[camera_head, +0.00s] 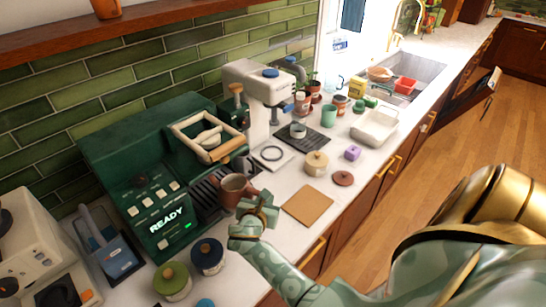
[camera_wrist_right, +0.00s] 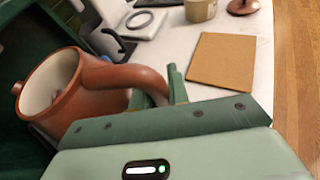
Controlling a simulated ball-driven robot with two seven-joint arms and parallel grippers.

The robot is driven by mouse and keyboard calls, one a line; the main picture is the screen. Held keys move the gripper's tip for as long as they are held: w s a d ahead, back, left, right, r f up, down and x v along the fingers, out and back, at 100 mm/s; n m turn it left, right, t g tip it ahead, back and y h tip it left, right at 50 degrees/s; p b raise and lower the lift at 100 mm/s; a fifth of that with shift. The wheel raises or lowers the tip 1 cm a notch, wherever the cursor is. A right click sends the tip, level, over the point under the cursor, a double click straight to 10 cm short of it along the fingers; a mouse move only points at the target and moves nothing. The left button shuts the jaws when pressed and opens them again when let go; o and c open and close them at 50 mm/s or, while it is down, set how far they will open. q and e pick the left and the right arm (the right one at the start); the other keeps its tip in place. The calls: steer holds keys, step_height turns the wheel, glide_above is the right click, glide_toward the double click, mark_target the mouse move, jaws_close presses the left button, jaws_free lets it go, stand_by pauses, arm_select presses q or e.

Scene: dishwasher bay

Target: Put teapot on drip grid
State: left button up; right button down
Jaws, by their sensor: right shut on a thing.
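The teapot (camera_head: 233,183) is reddish brown with a pale inside and no lid on it. It is at the front of the green machine, over or beside the dark drip grid (camera_head: 203,193); I cannot tell whether it touches the grid. In the right wrist view the teapot (camera_wrist_right: 95,103) fills the left side, tilted in the picture, its handle running to my fingers. My right gripper (camera_head: 256,206) is shut on the teapot's handle; its fingers also show in the wrist view (camera_wrist_right: 173,88). My left gripper is not in view.
The green machine (camera_head: 150,165) with a READY display stands behind the teapot. A brown square board (camera_head: 307,205) lies to the right on the white counter. Green and dark blue canisters (camera_head: 173,280) stand in front. A cream pot (camera_head: 316,163) and brown lid (camera_head: 343,178) are farther back.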

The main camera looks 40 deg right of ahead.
mark_target(244, 185)
steer(key=w+b, duration=0.4)
steer(key=w, duration=0.1)
steer(key=w+b, duration=0.2)
steer(key=shift+w+a+f, duration=0.2)
steer(key=shift+a+f, duration=0.1)
steer(key=shift+a, duration=0.1)
steer(key=shift+w+r+b, duration=0.1)
steer(key=shift+w+b, duration=0.7)
steer(key=shift+w, duration=0.1)
steer(key=shift+p, duration=0.3)
steer(key=shift+a+p, duration=0.1)
steer(key=shift+p, duration=0.25)
steer(key=shift+f+b, duration=0.35)
steer(key=shift+f, duration=0.3)
steer(key=shift+s, duration=0.1)
